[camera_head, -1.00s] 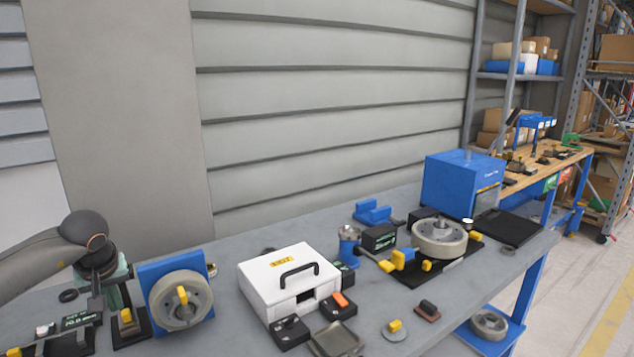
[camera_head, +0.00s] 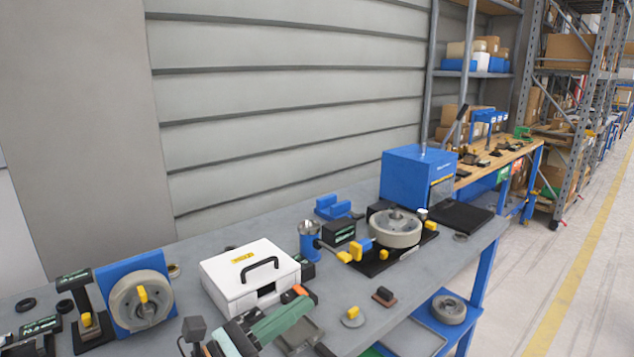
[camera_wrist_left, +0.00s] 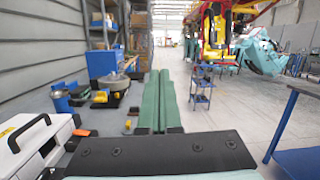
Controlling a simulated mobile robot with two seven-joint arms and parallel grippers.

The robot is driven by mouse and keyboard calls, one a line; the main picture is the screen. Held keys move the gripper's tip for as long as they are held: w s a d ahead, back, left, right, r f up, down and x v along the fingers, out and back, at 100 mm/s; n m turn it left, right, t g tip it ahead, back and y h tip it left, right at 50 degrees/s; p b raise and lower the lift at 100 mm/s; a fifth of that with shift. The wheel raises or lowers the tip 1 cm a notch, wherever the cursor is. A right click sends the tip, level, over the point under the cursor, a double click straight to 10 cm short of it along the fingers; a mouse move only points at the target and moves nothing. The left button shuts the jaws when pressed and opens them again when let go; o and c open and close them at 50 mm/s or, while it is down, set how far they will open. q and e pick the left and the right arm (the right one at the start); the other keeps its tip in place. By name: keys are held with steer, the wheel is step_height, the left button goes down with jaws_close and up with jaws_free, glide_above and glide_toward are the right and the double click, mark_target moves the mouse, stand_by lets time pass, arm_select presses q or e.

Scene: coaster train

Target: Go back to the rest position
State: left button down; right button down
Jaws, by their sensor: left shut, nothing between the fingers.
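My left gripper (camera_head: 306,302) shows at the bottom of the head view, above the front part of the grey table (camera_head: 360,335). Its two green fingers lie side by side, shut and empty. In the left wrist view the fingers (camera_wrist_left: 160,75) point away along the table with nothing between them. The gripper overlaps the area in front of the white case (camera_head: 228,290); whether it touches anything there cannot be told. My right gripper is in neither view.
A wheel on a blue stand (camera_head: 102,275) is at left. A blue table (camera_wrist_left: 285,115) is at right in the wrist view. Open floor (camera_head: 545,270) lies right.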

arm_select(q)
steer(key=s+a+f+n+t+y, duration=0.15)
steer(key=a+f+n+y, duration=0.55)
steer(key=n, duration=0.9)
steer(key=s+a+f+n+t+y, duration=0.15)
steer(key=a+f+n+y, duration=0.55)
steer(key=n, duration=0.9)
steer(key=s+a+f+n+g+y, duration=0.1)
steer(key=s+f+n+g, duration=0.35)
steer(key=s, duration=0.35)
steer(key=s+a+f+n+g, duration=0.1)
steer(key=s+f+n+g, duration=0.3)
steer(key=s, duration=0.3)
steer(key=s+a+f+n+g+y, duration=0.1)
steer(key=s+a+f+n+g, duration=0.15)
steer(key=s+f+g, duration=0.4)
steer(key=w+d+f+t+h, duration=0.2)
steer(key=d+f+t, duration=0.3)
steer(key=f+t, duration=0.3)
steer(key=shift+w+d+f+t, duration=0.15)
steer(key=shift+w+f+t, duration=0.2)
steer(key=shift+f, duration=0.35)
steer(key=shift+w, duration=0.1)
